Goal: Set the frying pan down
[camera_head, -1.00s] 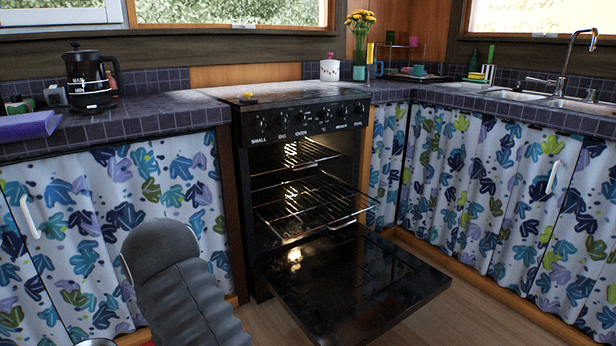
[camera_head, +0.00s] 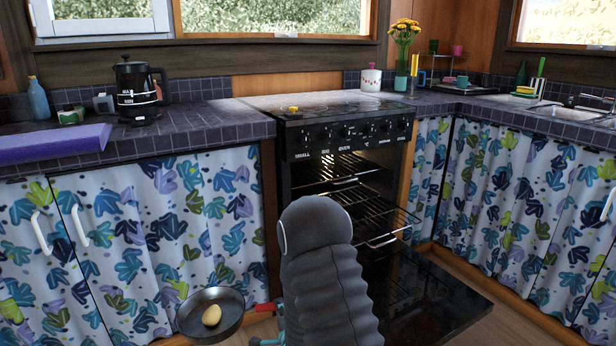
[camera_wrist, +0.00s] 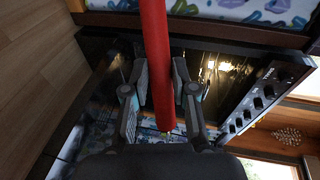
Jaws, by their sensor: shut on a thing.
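The frying pan (camera_head: 190,316) is dark and round, held low at the bottom of the head view, in front of the curtained cupboards. A yellowish, egg- or potato-shaped item (camera_head: 212,315) lies in it. My gripper (camera_head: 268,322) is shut on the pan's red handle, partly hidden behind my arm. In the wrist view the red handle (camera_wrist: 156,50) runs between the two fingers of my gripper (camera_wrist: 160,88). The pan's bowl is not visible there. The stove (camera_head: 330,104) has a dark top with a small yellow thing on it.
The oven door (camera_head: 440,300) hangs open, with racks (camera_head: 375,205) inside. Most of the stove top looks clear.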

